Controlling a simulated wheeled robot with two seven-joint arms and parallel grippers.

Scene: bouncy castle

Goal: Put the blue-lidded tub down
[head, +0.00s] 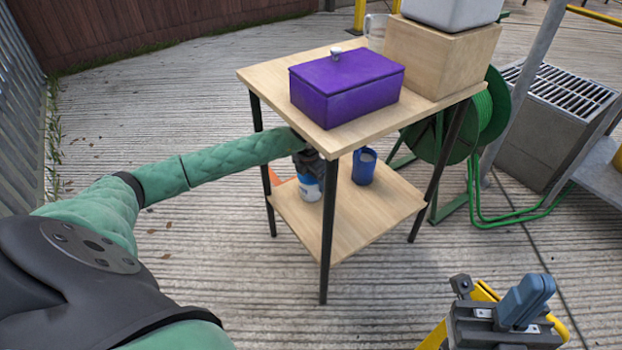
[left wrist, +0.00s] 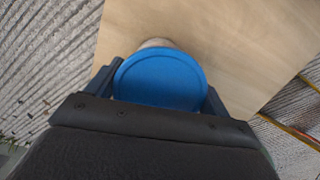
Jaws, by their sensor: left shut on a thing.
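The blue-lidded tub (head: 309,188) is white and blue and stands upright over the left part of the table's lower shelf (head: 350,232). My left gripper (head: 308,162) holds it from above, below the tabletop edge. In the left wrist view the round blue lid (left wrist: 160,80) sits between the two dark fingers (left wrist: 160,92), with shelf wood behind it. I cannot tell whether the tub's base touches the shelf.
A blue cup (head: 364,166) stands on the lower shelf, right of the tub. The tabletop (head: 270,76) above holds a purple box (head: 347,87) and a wooden block (head: 441,58). Dark legs (head: 326,230) frame the shelf. Its front area is bare. A green hose reel (head: 490,110) stands to the right.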

